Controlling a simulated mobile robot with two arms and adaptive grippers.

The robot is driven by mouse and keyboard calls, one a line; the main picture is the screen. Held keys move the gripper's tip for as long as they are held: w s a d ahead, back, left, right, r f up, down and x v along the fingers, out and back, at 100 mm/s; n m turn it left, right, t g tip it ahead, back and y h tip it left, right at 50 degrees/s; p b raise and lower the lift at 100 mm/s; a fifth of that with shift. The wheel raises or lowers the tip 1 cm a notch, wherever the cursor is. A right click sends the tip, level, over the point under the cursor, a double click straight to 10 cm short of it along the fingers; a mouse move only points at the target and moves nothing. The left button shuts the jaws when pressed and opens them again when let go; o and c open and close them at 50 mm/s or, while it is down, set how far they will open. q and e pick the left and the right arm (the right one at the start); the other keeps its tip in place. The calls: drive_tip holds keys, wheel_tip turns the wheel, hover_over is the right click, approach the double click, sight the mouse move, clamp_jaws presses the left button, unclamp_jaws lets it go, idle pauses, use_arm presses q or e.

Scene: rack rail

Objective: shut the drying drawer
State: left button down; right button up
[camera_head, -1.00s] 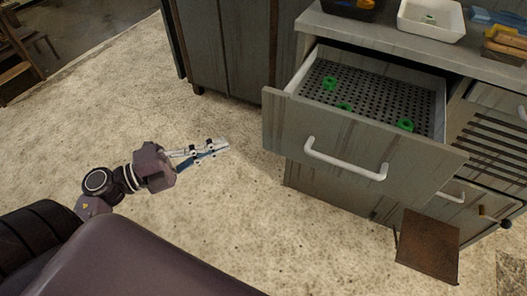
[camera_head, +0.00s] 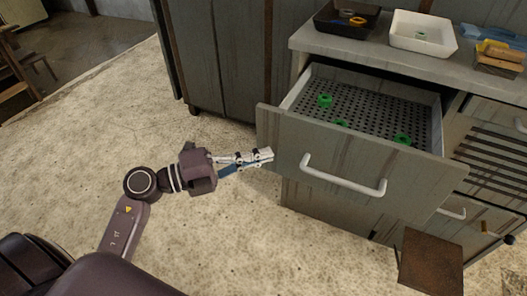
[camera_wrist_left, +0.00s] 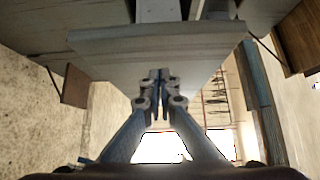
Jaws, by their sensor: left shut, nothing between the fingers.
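The drying drawer (camera_head: 290,137) is pulled out of the grey cabinet in the head view. Its front is a weathered grey panel with a white bar handle (camera_head: 342,178). Inside is a dark perforated bottom with green rings (camera_head: 402,139) on it. My left gripper (camera_head: 268,155) is shut and empty, its fingertips at the left end of the drawer front, left of the handle. I cannot tell whether they touch it. In the left wrist view the closed fingers (camera_wrist_left: 161,80) point at a grey panel (camera_wrist_left: 120,58), apparently the drawer front. My right gripper is not in view.
The worktop (camera_head: 370,48) above holds a black tray (camera_head: 346,20), a white tray (camera_head: 422,36) and sponge-like items (camera_head: 500,56). A brown panel (camera_head: 430,262) juts out below the drawer at right. Open floor (camera_head: 110,120) lies at left.

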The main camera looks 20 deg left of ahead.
use_arm(q)
drive_tip(key=shift+w, duration=0.7)
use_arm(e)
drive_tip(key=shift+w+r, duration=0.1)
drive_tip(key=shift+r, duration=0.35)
use_arm(q)
drive_tip(key=shift+w, duration=0.1)
